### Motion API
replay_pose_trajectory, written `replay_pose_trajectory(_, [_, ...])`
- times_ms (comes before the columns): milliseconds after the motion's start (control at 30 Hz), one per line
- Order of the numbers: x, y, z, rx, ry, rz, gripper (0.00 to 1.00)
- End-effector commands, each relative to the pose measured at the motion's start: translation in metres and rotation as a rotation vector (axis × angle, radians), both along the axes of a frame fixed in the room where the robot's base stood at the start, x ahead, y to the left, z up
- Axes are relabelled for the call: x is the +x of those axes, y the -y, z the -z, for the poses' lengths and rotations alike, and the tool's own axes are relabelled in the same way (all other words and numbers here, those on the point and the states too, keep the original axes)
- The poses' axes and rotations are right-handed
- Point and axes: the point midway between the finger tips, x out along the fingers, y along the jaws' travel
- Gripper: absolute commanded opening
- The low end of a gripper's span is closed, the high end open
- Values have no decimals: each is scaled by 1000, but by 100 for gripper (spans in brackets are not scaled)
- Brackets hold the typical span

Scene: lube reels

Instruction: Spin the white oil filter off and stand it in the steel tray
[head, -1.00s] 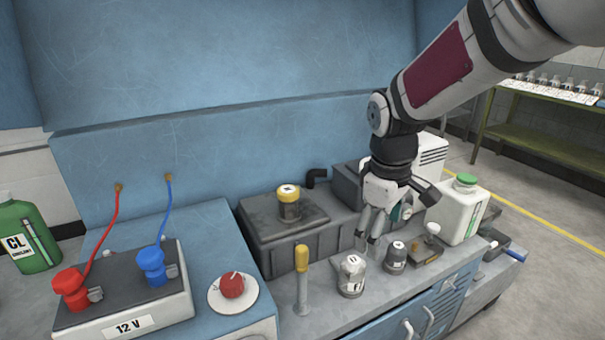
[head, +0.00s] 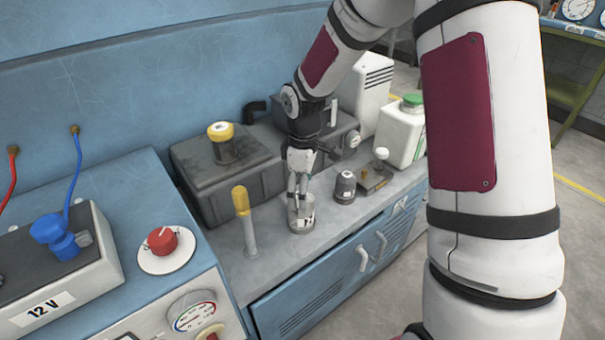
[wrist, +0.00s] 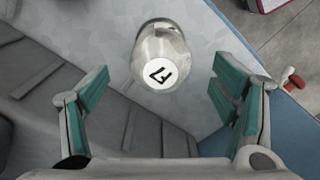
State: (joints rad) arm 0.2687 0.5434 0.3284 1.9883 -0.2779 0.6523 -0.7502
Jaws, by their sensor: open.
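The white oil filter (head: 300,222) is a short pale can with a black-marked label, upright on the grey bench top. In the wrist view its round white top (wrist: 161,74) faces the camera. My gripper (head: 298,196) points down right over the filter, with its fingers overlapping the can's top in the head view. In the wrist view the open gripper (wrist: 160,90) has its green-padded fingers apart, one on each side of the filter, with gaps showing. I cannot make out a steel tray in either view.
A dark filter (head: 345,187) stands just right. A yellow-topped post (head: 243,215) stands left. Behind is a grey box (head: 205,185) with a yellow cap. A white green-capped jug (head: 402,135) is at the back right. Bare bench lies between post and filter.

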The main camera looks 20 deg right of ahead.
Motion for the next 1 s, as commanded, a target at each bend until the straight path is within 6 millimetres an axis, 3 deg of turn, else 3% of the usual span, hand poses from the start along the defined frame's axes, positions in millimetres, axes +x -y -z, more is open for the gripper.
replay_pose_trajectory(100, [-1,0,23,1,-4,-1,80])
replay_pose_trajectory(333, [0,0,53,0,-2,0,80])
replay_pose_trajectory(800, [0,0,64,0,0,0,80])
replay_pose_trajectory(867, [0,0,64,0,0,0,69])
replay_pose_trajectory(1000, [0,0,64,0,0,1,37])
